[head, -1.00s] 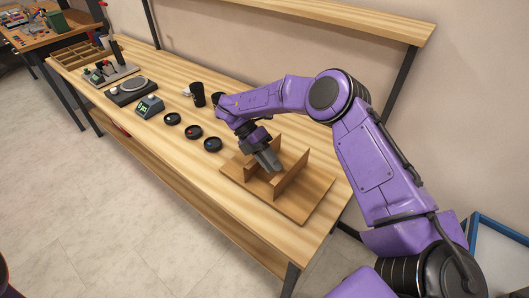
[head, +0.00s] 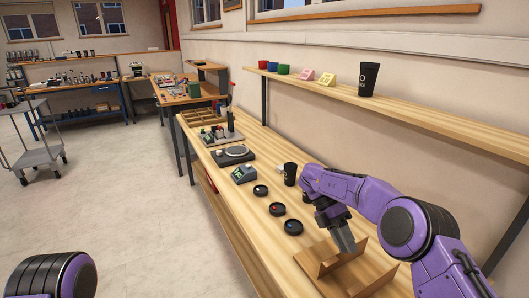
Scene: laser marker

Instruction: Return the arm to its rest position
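My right arm reaches in from the right over the workbench (head: 225,200). My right gripper (head: 345,243) points down at a wooden stand with upright dividers (head: 379,275) at the near end of the bench. Its grey fingers look close together, but I cannot tell whether they are shut or hold something. Only a rounded purple part of my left arm shows at the bottom left; my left gripper is out of view.
Three black dishes (head: 277,209), a black cup (head: 290,174), a scale-like device (head: 244,174) and a laser marker (head: 220,136) stand along the bench. A shelf (head: 400,110) above holds another black cup (head: 369,78) and coloured pots. Open floor lies left.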

